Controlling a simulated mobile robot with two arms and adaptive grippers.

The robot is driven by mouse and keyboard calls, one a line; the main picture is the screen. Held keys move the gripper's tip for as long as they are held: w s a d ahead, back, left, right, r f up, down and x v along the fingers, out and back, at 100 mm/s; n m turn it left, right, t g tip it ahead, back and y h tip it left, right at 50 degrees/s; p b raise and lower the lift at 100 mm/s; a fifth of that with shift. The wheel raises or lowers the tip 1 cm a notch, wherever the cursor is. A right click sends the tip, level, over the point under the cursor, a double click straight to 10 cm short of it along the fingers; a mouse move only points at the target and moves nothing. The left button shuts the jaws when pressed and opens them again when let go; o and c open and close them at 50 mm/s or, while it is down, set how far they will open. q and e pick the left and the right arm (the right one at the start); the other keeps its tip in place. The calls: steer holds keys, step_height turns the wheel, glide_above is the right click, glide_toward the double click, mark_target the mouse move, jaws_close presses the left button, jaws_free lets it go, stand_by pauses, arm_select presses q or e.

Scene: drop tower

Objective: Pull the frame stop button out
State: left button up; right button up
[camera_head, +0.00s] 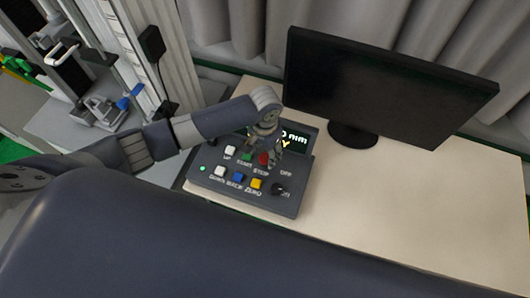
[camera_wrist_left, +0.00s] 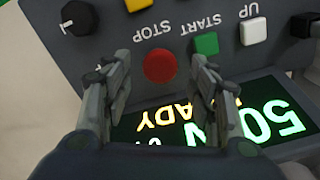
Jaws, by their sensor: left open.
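The red stop button (camera_wrist_left: 160,66) sits on the grey control box, labelled STOP, and shows between my left gripper's fingers in the left wrist view. In the head view the red button (camera_head: 264,159) is partly covered by the gripper. My left gripper (camera_wrist_left: 160,75) is open, one finger on each side of the button, with gaps to it; I cannot tell the height above the panel. In the head view the left gripper (camera_head: 264,146) is over the upper part of the control box (camera_head: 290,207). My right gripper is not in view.
A green START button (camera_wrist_left: 206,43) and white UP button (camera_wrist_left: 252,33) are beside the red one. A lit display (camera_wrist_left: 255,118) lies under the fingers. A black knob (camera_head: 279,189) is at the box's right. A monitor (camera_head: 385,85) stands behind; the table (camera_head: 440,215) is clear at right.

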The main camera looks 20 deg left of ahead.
mark_target(265, 157)
arm_select(q)
step_height(265, 157, up, 11)
steer(key=shift+f, duration=0.15)
stand_by(0.6)
